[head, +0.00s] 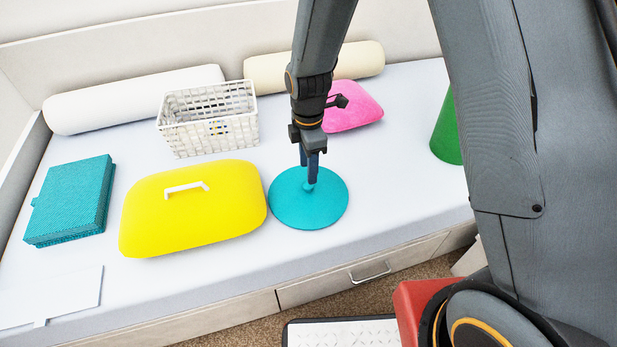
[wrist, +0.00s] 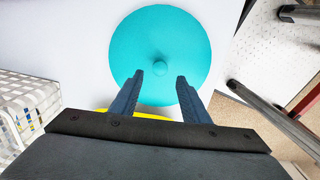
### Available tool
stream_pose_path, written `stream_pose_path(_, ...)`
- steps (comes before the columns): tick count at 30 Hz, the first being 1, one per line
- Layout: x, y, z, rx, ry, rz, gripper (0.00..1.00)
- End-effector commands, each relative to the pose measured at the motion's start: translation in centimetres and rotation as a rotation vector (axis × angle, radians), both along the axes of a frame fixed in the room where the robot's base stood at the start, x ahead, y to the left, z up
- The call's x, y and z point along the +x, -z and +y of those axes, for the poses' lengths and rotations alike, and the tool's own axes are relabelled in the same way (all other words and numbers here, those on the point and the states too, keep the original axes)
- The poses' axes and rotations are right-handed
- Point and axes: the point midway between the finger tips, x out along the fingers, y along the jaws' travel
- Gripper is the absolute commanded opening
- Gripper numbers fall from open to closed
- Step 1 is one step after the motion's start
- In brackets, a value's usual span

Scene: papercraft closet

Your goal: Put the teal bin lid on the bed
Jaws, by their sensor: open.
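The teal bin lid (head: 325,212) is a round disc with a small knob on top. It lies flat on the bed (head: 392,180), near the front edge, right of a yellow lid. My gripper (head: 311,183) points down at the knob from above. In the wrist view the lid (wrist: 160,35) fills the upper middle, and the open fingers of my gripper (wrist: 160,88) stand apart, one on each side of the knob. I cannot tell whether the fingertips touch the lid.
On the bed are a yellow lid with a white handle (head: 225,212), a white basket (head: 207,138), a teal box (head: 72,203), a pink cushion (head: 355,113), two bolsters (head: 135,98) and a green cone (head: 447,135). A drawer handle (head: 370,274) is on the bed front.

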Motion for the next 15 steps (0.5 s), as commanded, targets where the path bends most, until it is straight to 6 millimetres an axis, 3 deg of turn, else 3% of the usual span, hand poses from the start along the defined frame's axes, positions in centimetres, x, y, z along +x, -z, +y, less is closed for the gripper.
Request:
stream_pose_path(6,0.0,-3.3,0.0,0.000,0.000,-0.001,0.42)
stream_pose_path(15,0.0,-4.4,-0.1,0.000,0.008,0.000,0.42)
